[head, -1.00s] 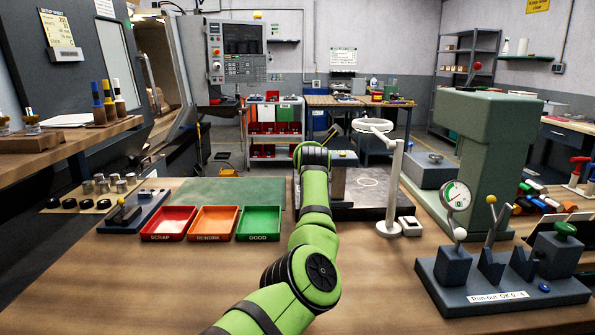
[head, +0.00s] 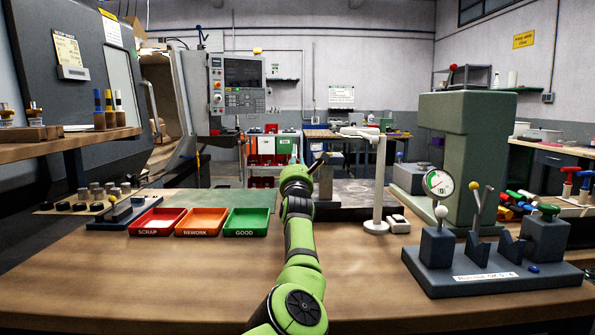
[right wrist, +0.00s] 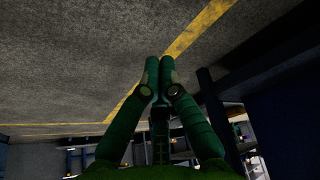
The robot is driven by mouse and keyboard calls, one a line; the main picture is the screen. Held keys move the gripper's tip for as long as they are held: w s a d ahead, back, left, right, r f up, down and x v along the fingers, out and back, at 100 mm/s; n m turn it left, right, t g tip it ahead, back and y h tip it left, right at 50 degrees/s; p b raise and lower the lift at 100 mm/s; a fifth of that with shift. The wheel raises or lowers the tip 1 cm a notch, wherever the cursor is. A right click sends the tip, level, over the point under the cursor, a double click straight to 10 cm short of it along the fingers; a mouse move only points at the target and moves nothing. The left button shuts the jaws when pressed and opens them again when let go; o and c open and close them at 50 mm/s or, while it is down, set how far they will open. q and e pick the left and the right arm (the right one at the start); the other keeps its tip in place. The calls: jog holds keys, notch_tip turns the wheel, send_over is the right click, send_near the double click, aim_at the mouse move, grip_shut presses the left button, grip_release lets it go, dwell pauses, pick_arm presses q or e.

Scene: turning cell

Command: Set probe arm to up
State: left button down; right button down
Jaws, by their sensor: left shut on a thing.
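On the dark plate (head: 352,208) at the back of the bench stands a grey block (head: 325,184). A short dark bar with a small pale end (head: 325,157), which looks like the probe arm, slants up above it. My left gripper (head: 317,163) is at this bar, mostly hidden behind my own green wrist, and is shut on it. The hold itself is hidden. My right gripper (right wrist: 159,65) shows only in the right wrist view, with its fingers together over the floor and nothing seen between them.
Scrap (head: 158,221), rework (head: 203,221) and good (head: 247,221) trays stand left of my arm. A white stand (head: 377,190) is just right of the plate. A gauge fixture (head: 490,270) with a dial and yellow-knobbed lever is at right. The front bench is clear.

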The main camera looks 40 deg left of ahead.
pick_arm(q)
jog(key=shift+s+d+f+t+y+b, duration=0.2)
jog(key=shift+t+y+b, duration=0.15)
jog(key=shift+b, duration=0.2)
jog(key=shift+s+d+f+t+y+b, duration=0.15)
jog(key=shift+t+y+b, duration=0.15)
jog(key=shift+b, duration=0.2)
pick_arm(e)
jog(key=shift+s+a+r+g, duration=0.15)
jog(key=shift+s+r+g, duration=0.2)
jog(key=shift+s+g, duration=0.3)
jog(key=shift+s+r, duration=0.1)
jog(key=shift+r, duration=0.05)
pick_arm(q)
jog(key=c, duration=1.1)
grip_release()
jog(key=shift+c, duration=0.2)
